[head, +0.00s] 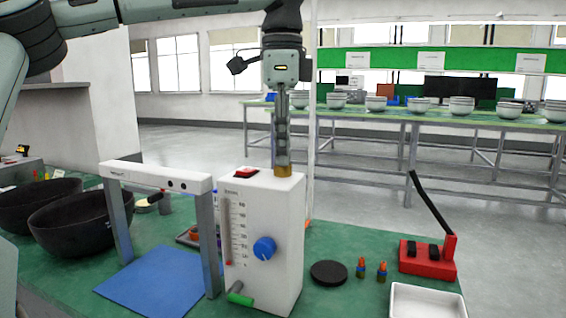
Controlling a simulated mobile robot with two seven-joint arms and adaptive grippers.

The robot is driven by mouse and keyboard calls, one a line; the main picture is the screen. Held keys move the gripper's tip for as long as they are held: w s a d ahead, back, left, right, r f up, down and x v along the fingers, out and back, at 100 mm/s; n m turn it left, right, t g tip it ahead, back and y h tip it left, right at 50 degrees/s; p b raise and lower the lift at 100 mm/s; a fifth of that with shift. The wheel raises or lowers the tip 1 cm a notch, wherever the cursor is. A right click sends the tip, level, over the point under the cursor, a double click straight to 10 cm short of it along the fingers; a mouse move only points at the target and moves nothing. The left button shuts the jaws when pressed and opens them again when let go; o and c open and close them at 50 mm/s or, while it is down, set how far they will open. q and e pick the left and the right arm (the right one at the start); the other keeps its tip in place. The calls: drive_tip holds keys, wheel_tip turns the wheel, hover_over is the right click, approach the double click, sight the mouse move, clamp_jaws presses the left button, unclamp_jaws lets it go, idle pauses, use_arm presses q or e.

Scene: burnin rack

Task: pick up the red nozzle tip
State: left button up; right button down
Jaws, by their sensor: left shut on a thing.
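My left gripper (283,151) comes down from above over the white box with the blue knob. Its fingers are closed around a small brass-coloured piece (283,171), at or just above the box's top; I cannot tell whether the two touch. No red shows on this piece. Two small orange-topped parts stand on the green table, a left one (361,268) and a right one (382,271). They are too small to tell whether either is the red nozzle tip. My right gripper is not in view.
The white box (284,220) has a red switch and a scale. A white frame (157,178) stands over a blue mat (150,284). Dark bowls (74,228) are left. A black disc (329,273), red lever device (427,263) and white tray (427,300) are right.

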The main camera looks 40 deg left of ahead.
use_arm(q)
clamp_jaws()
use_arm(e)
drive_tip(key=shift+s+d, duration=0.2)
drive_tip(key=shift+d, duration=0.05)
use_arm(q)
drive_tip(key=shift+r, duration=0.1)
